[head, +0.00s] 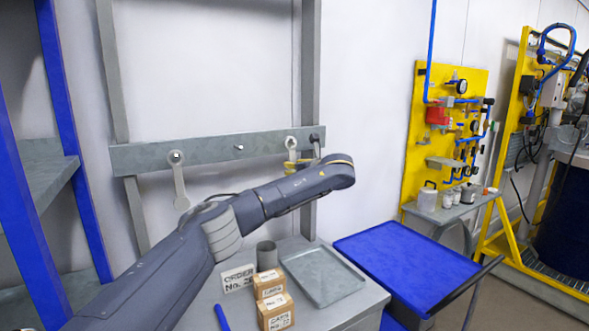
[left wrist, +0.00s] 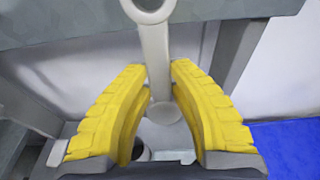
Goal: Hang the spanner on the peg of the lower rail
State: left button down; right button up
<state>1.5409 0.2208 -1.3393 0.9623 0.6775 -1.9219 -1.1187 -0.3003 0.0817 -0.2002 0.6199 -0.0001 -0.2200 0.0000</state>
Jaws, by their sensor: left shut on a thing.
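The grey rail (head: 215,151) runs across the frame by the wall and carries a bare peg (head: 239,148) near its middle. My left gripper (head: 291,167), with yellow fingers, is shut on the shaft of a light grey spanner (head: 291,143) at the rail's right part. In the left wrist view the fingers (left wrist: 158,75) close around the spanner (left wrist: 157,50), its ring up and its rounded end below. I see no peg through the ring there, and the ring's gap to the rail (left wrist: 70,22) is unclear. My right gripper is not in view.
Another spanner (head: 180,185) hangs at the rail's left end. A dark knob (head: 316,138) is at the right post. Below, a bench holds small boxes (head: 274,308), a grey tray (head: 325,274) and an order sign (head: 238,278). A blue-topped cart (head: 408,254) stands right.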

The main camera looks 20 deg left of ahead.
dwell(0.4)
pick_arm(q)
jog(key=c, duration=1.2)
grip_release()
jog(key=shift+c, duration=0.2)
